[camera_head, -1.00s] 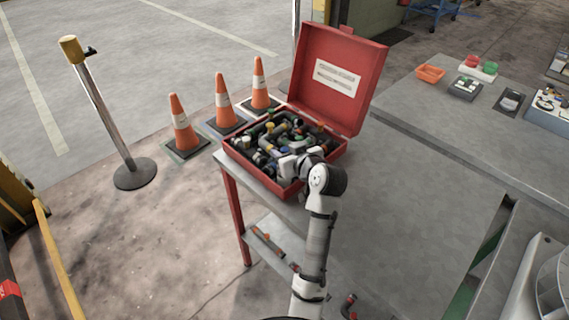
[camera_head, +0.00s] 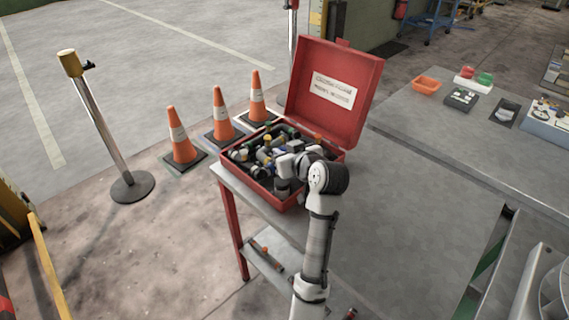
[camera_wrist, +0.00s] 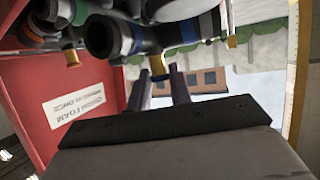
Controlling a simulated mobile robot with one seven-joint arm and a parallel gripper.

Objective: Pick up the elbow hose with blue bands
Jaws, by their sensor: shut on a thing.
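The red case (camera_head: 335,75) stands open on the bench, its bin filled with a pile of dark hoses and fittings. My gripper (camera_wrist: 159,74) reaches into the pile; in the head view my wrist covers its fingertips. In the wrist view the fingers stand either side of a gold-coloured end (camera_wrist: 158,66). This end seems to join a dark hose piece with a blue band (camera_wrist: 137,38). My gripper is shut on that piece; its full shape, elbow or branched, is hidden. Other dark hoses (camera_wrist: 52,10) crowd close beside it.
The case's raised lid stands behind my gripper. Three orange cones (camera_head: 178,135) stand on the floor to the left, beside a post (camera_head: 100,125). The grey bench at right (camera_head: 450,140) is mostly clear, with an orange tray (camera_head: 426,85) and small boxes at its far side.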

